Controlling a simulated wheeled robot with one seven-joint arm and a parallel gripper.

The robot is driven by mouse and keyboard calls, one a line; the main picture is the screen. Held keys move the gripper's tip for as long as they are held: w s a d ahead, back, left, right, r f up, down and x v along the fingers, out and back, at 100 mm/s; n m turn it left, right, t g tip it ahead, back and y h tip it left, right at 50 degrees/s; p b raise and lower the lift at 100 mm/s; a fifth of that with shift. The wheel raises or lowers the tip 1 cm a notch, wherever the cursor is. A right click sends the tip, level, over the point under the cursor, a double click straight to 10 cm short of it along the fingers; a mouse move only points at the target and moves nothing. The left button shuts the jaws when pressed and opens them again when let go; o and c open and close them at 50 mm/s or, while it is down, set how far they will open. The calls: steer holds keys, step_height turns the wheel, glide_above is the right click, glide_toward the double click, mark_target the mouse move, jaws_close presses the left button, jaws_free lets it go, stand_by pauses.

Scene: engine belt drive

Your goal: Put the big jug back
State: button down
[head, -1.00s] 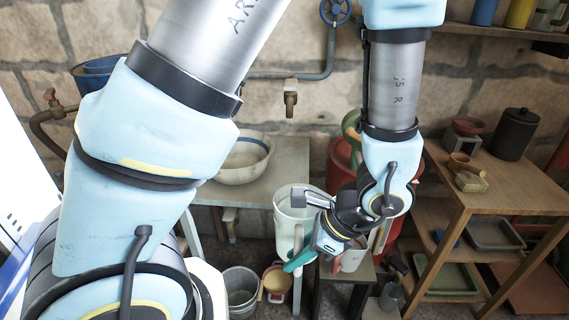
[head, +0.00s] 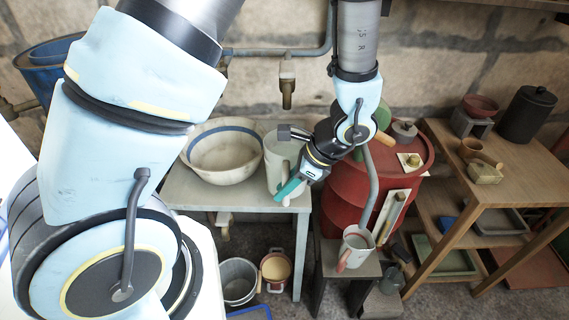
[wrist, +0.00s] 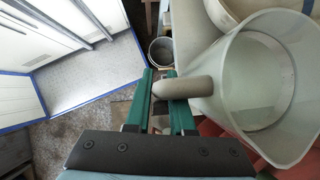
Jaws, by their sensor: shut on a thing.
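The big jug (head: 276,165) is pale grey-green and upright at the right front corner of the grey table, beside the white bowl. I cannot tell whether its base rests on the table or hangs just above it. My gripper (head: 289,187) is shut on its handle, and the arm comes in from the right. In the wrist view the jug (wrist: 285,85) fills the right side, its mouth open towards the camera. Its handle (wrist: 185,88) reaches left between the green fingers of my gripper (wrist: 160,78).
The white bowl (head: 222,151) with a blue band stands on the grey table (head: 190,195), left of the jug. A red barrel (head: 340,200) is to the right. A smaller jug (head: 357,248) sits on a low stool. Buckets (head: 239,280) stand below; a tap (head: 286,90) hangs above.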

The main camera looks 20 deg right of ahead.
steer(key=w+d, duration=0.1)
steer(key=w, duration=0.1)
steer(key=w+p, duration=0.1)
steer(key=w, duration=0.2)
steer(key=w+d+p, duration=0.1)
steer(key=w, duration=0.2)
steer(key=shift+w+d+r, duration=0.1)
steer(key=shift+w+d, duration=0.1)
steer(key=shift+d, duration=0.1)
steer(key=shift+w+d+f+p, duration=0.1)
steer(key=shift+w+f+p, duration=0.05)
steer(key=shift+f+p, duration=0.4)
steer(key=shift+w+f+p, duration=0.1)
steer(key=shift+f+p, duration=0.2)
steer(key=shift+f, duration=1)
steer(key=shift+f, duration=0.15)
steer(key=c, duration=0.8)
jaws_free()
steer(key=shift+o, duration=0.2)
